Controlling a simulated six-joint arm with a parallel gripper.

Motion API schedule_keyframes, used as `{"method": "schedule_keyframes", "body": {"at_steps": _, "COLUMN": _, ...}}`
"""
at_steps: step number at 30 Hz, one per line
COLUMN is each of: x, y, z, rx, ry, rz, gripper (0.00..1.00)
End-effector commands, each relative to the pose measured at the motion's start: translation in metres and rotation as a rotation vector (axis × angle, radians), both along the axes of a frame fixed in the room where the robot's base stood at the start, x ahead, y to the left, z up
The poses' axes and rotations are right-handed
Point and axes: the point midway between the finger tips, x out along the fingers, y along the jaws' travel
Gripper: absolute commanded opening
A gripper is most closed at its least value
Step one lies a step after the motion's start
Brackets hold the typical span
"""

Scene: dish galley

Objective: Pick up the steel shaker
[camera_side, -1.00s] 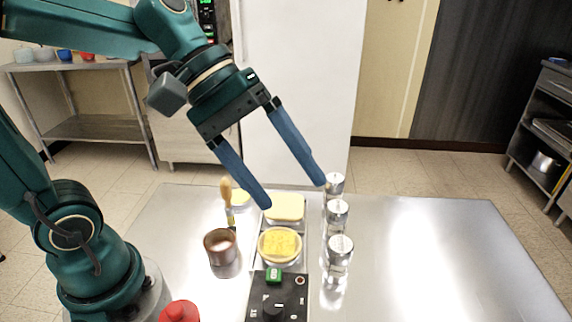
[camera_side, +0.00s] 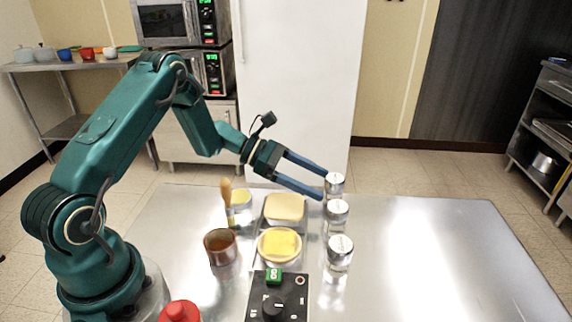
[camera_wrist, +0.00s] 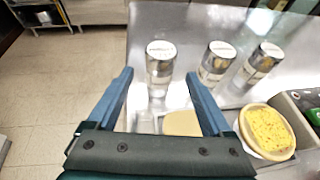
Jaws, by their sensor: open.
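Three silvery, labelled shakers with pale tops stand upright in a row on the steel table: the far one (camera_side: 334,184), the middle one (camera_side: 337,212) and the near one (camera_side: 340,248). I cannot tell by material which is the steel shaker; all look alike. My gripper (camera_side: 322,184) is open and empty, held low and nearly level, pointing at the far shaker. In the wrist view that shaker (camera_wrist: 160,70) shows between the fingertips, just beyond them. The middle shaker (camera_wrist: 214,66) and near shaker (camera_wrist: 258,68) are to the right of it.
Left of the shakers are a tray holding a pale block (camera_side: 285,207) and a dish with a yellow sponge (camera_side: 279,245). A brown cup (camera_side: 220,246), a brush (camera_side: 227,195) and a black dial box (camera_side: 277,303) stand nearby. The table's right side (camera_side: 440,250) is clear.

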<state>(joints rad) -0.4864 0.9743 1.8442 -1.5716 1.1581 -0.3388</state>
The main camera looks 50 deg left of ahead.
Motion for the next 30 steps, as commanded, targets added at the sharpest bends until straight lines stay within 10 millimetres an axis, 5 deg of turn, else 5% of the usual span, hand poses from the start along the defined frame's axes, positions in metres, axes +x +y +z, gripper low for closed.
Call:
{"method": "schedule_keyframes", "body": {"at_steps": 15, "x": 0.024, "y": -0.034, "z": -0.023, "rx": -0.004, "ry": 0.01, "rz": 0.006, "gripper": 0.84}}
{"method": "schedule_keyframes", "body": {"at_steps": 23, "x": 0.026, "y": -0.035, "z": -0.023, "rx": -0.005, "ry": 0.01, "rz": 0.009, "gripper": 0.84}}
{"method": "schedule_keyframes", "body": {"at_steps": 25, "x": 0.026, "y": -0.035, "z": -0.023, "rx": -0.003, "ry": 0.009, "rz": 0.008, "gripper": 0.69}}
{"method": "schedule_keyframes", "body": {"at_steps": 30, "x": 0.026, "y": -0.035, "z": -0.023, "rx": -0.003, "ry": 0.01, "rz": 0.007, "gripper": 0.04}}
